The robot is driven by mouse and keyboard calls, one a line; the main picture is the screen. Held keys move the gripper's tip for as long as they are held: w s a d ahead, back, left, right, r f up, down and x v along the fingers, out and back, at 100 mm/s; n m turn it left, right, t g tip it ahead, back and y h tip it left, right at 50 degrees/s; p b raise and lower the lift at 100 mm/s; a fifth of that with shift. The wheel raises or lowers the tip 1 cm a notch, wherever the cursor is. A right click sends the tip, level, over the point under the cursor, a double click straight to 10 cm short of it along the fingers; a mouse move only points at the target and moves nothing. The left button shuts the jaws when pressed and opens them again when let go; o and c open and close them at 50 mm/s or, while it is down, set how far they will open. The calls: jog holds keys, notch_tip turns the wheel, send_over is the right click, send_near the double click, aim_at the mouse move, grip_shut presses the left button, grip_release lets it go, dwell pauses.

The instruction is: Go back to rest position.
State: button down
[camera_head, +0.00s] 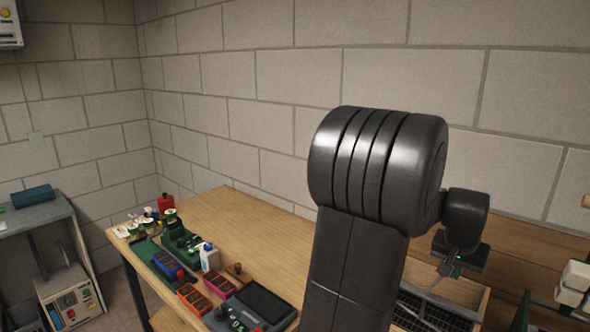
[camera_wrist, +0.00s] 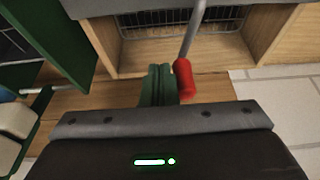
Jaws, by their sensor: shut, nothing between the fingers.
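My gripper (camera_wrist: 158,86) is shut and empty in the wrist view, its two dark green fingers together beyond the dark body with green lights. In the head view my gripper (camera_head: 446,269) hangs at the end of my dark arm at the right, in front of a wooden unit (camera_head: 520,232). A red-handled tool with a grey rod (camera_wrist: 184,78) shows just right of the fingers in the wrist view. I cannot tell whether it touches them.
A wooden bench (camera_head: 245,215) with several tools and boxes along its front edge runs left of my arm. A wooden compartment with a wire basket (camera_wrist: 185,22) lies ahead of the fingers. A green panel (camera_wrist: 50,40) stands at left. Pale floor (camera_wrist: 275,95) is clear at right.

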notch_tip(320, 180, up, 8)
jog(key=p, duration=0.5)
notch_tip(320, 180, down, 11)
jog(key=b, duration=0.8)
jog(key=s, duration=0.3)
jog(key=s+r, duration=0.1)
jog(key=s, duration=0.1)
jog(key=shift+a, duration=0.25)
jog(key=s+a, duration=0.1)
jog(key=s+a+b, duration=0.1)
jog(key=a, duration=0.1)
jog(key=s+a+b, duration=0.1)
jog(key=a, duration=0.1)
jog(key=shift+s, duration=0.35)
jog(key=w+a+b, duration=0.1)
jog(key=w+a, duration=0.5)
jog(key=a, duration=0.2)
jog(key=shift+w+a, duration=0.15)
jog(key=shift+w, duration=0.25)
